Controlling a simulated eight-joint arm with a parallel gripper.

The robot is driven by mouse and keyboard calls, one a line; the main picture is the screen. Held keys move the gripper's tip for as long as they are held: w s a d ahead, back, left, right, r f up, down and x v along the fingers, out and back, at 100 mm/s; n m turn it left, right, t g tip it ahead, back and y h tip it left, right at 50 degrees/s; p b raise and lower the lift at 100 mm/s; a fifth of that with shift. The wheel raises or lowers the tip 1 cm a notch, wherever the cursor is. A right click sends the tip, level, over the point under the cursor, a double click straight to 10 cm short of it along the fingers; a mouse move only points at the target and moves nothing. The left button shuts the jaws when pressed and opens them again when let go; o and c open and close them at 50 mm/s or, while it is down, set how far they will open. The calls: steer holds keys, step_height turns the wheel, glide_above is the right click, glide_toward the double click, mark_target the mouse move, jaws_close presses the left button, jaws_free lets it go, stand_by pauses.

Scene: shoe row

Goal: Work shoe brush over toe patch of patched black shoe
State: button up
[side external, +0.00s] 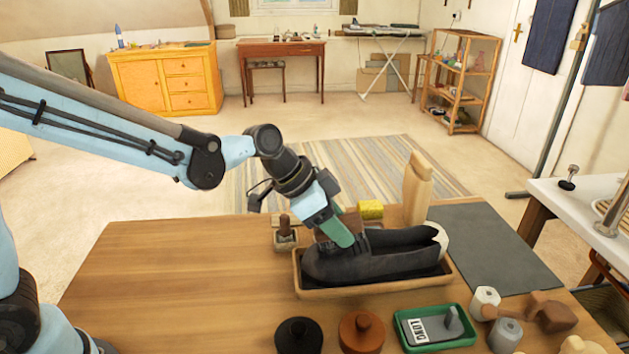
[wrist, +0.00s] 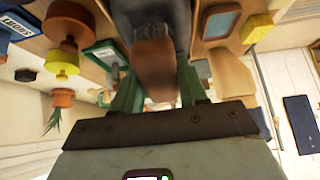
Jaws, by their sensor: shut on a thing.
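A black shoe (side external: 375,257) lies in a shallow wooden tray (side external: 375,291) on the table, toe to the left and pale-lined heel to the right. Its dark upper (wrist: 150,14) fills the top middle of the wrist view. My gripper (side external: 343,238) reaches down over the front half of the shoe. In the wrist view its green fingers are shut on a brown wooden brush (wrist: 155,62), one on each side. I cannot make out the toe patch.
A yellow sponge (side external: 370,210) and an upright wooden block (side external: 416,190) stand behind the tray. A dark mat (side external: 495,245) lies to the right. Jars (side external: 361,332) and a green tray (side external: 408,336) line the front. The table's left side is clear.

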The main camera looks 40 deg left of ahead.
steer(key=shift+r, duration=0.25)
stand_by(0.3)
steer(key=shift+s+a+r, duration=0.15)
steer(key=shift+a+r, duration=0.05)
steer(key=shift+r, duration=0.75)
steer(key=shift+s+a+r, duration=0.15)
steer(key=shift+s+r, duration=0.05)
steer(key=shift+r, duration=0.75)
steer(key=shift+s+a+r, duration=0.15)
steer(key=shift+a+r, duration=0.05)
steer(key=shift+r, duration=0.75)
steer(key=o, duration=0.7)
steer(key=c, duration=0.7)
